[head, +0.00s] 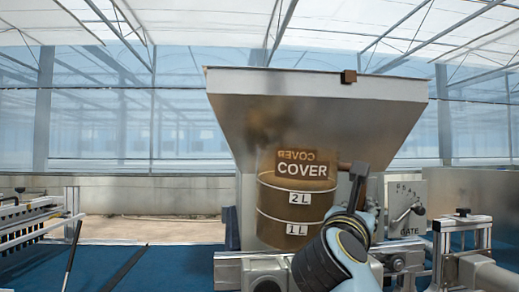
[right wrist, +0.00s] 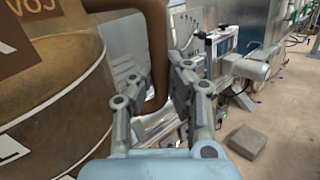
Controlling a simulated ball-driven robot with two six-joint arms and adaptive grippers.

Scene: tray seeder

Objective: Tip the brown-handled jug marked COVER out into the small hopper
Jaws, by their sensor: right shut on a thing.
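The jug marked COVER (head: 278,212) stands upright in the head view, filled with brown material to above its 2 L mark. It is in front of the steel hopper (head: 315,110), below the hopper's rim. My right gripper (head: 358,188) is shut on the jug's brown handle at its right side. In the right wrist view, the brown handle (right wrist: 157,40) passes between the fingers (right wrist: 158,88), and the jug's wall (right wrist: 60,85) fills the left. The hopper's inside is hidden from this low angle. My left gripper is not in view.
A lever with a dial plate marked GATE (head: 405,208) is right of the hopper. Metal rails and fittings (head: 470,240) lie at the lower right. A rack-like frame (head: 35,222) stands at the left. Blue surface shows between them. The air left of the hopper is free.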

